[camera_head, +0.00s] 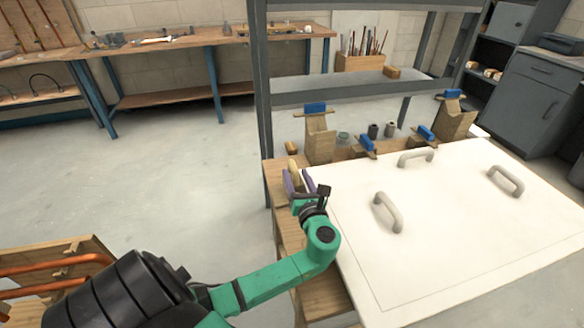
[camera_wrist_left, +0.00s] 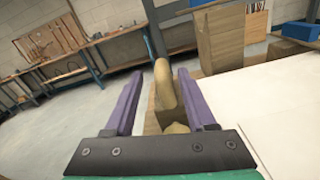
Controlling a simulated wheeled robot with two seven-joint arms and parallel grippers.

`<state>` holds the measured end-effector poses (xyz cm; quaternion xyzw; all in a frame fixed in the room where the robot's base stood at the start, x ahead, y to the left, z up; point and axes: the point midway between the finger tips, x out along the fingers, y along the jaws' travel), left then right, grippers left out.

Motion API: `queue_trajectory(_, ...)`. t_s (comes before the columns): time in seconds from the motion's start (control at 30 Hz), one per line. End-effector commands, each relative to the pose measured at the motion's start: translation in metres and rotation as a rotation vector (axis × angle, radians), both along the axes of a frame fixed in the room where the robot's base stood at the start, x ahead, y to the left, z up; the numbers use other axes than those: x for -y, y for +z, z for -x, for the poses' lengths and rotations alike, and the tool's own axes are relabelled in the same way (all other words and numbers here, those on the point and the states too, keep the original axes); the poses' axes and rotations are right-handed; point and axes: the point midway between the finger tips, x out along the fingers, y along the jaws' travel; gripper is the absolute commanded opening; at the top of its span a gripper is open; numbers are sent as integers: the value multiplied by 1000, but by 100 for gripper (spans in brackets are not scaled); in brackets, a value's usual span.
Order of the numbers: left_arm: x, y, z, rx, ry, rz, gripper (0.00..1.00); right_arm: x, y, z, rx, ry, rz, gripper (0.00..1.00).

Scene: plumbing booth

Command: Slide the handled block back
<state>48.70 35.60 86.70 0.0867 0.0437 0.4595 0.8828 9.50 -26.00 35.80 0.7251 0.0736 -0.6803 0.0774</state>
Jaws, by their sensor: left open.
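The handled block shows a tan curved handle (camera_head: 294,170) at the left edge of the bench, beside the white board. In the left wrist view the handle (camera_wrist_left: 163,88) stands upright between two purple fingers, with part of its wooden base (camera_wrist_left: 152,122) below. My left gripper (camera_head: 297,181) is open, with a finger on each side of the handle. In the wrist view a gap shows on both sides of the handle. Most of the block's base is hidden by the gripper. My right gripper is out of view.
A white board (camera_head: 450,240) with grey handles covers most of the bench to the right. A wooden stand with a blue top (camera_head: 319,135) rises just behind the handled block. Blue-topped clamps (camera_head: 366,145) line the back edge. A grey rack post (camera_head: 262,100) stands behind.

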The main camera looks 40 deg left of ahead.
Motion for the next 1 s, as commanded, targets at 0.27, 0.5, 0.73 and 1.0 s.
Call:
queue_trajectory(0.27,-49,-4,-34,2,1,0,56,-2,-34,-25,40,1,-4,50)
queue_trajectory(0.5,-55,0,-39,-1,-1,1,56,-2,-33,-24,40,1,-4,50)
queue_trajectory(0.73,-55,0,-39,-1,-1,1,2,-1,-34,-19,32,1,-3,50)
queue_trajectory(1.0,-55,0,-39,-1,-1,1,0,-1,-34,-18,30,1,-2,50)
